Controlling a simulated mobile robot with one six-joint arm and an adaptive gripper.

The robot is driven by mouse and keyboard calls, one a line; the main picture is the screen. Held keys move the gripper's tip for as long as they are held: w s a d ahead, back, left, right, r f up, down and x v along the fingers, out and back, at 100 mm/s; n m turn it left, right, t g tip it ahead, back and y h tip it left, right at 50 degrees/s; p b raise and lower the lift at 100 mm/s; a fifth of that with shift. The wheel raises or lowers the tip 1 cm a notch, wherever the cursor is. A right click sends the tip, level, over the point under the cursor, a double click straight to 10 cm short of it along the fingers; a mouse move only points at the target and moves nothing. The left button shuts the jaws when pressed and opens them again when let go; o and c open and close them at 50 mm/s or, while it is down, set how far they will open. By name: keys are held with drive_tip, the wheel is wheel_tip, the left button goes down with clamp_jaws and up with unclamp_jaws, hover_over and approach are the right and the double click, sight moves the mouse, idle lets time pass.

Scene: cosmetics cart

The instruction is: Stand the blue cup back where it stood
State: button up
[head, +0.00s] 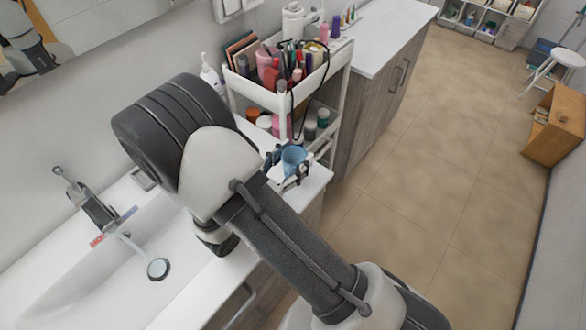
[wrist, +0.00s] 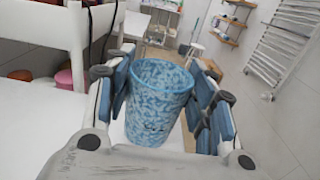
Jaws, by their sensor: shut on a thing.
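The blue cup (head: 294,158) is a mottled light-blue tumbler at the end of the white counter beside the sink. In the wrist view the blue cup (wrist: 156,100) is upright between the blue finger pads, with its open rim up. My gripper (head: 288,163) is shut on the cup, one finger on each side. In the wrist view my gripper (wrist: 160,105) has its pads along the cup's sides. I cannot tell whether the cup's base touches the counter. My arm covers part of the counter in the head view.
The white counter (head: 316,173) ends just right of the cup. A white cart (head: 258,96) full of cosmetics stands just behind it. The sink (head: 120,262) with its tap (head: 92,200) lies to the left. Open tiled floor (head: 420,160) is on the right.

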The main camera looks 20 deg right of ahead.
sight(287, 174)
drive_tip(key=shift+f+b, duration=0.45)
drive_tip(key=shift+f, duration=1.35)
drive_tip(key=shift+f, duration=0.2)
drive_tip(key=o, duration=1.1)
drive_tip(key=shift+r, duration=0.1)
